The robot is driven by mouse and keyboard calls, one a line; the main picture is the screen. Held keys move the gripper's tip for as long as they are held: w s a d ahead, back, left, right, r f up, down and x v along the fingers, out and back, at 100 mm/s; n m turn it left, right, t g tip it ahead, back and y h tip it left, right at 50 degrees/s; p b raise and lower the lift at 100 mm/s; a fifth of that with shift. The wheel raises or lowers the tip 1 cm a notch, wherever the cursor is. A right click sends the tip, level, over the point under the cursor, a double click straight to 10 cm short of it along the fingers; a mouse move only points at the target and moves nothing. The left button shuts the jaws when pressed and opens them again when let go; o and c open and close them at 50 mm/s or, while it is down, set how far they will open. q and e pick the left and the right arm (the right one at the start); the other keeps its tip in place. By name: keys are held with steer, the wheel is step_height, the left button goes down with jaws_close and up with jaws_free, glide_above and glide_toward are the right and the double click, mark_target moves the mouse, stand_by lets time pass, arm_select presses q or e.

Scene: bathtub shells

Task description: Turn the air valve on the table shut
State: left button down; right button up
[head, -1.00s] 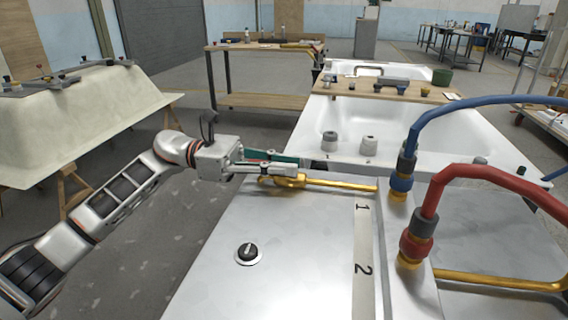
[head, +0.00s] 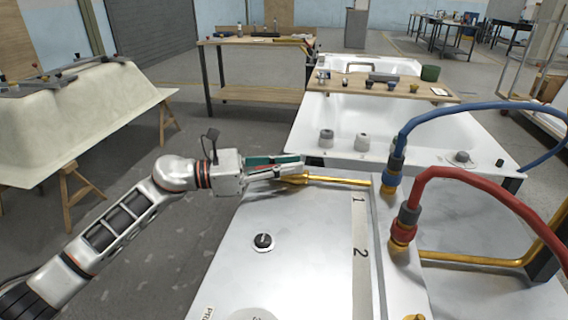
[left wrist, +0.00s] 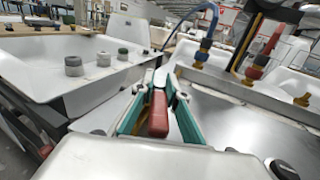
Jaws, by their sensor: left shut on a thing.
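The air valve (head: 294,181) is a brass fitting on a brass pipe (head: 340,182) at the far edge of the metal tabletop (head: 310,235). Its red handle (left wrist: 158,113) shows in the left wrist view, lengthwise between the green-sided fingers. My left gripper (head: 296,167) reaches in from the left over the valve and is shut on the handle. In the left wrist view the fingers (left wrist: 158,88) lie along both sides of the handle. In the head view the fingers mostly hide the handle. My right gripper is not in view.
A blue hose (head: 440,110) and a red hose (head: 470,174) rise from couplings right of the valve. A black knob (head: 263,242) sits on the tabletop. White tubs (head: 375,120) stand behind. A pale tub shell (head: 75,115) stands on trestles at left.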

arm_select(q)
steer(key=c, duration=2)
jaws_free()
steer(key=v, duration=1.2)
steer(key=shift+s, duration=0.1)
steer(key=shift+c, duration=0.4)
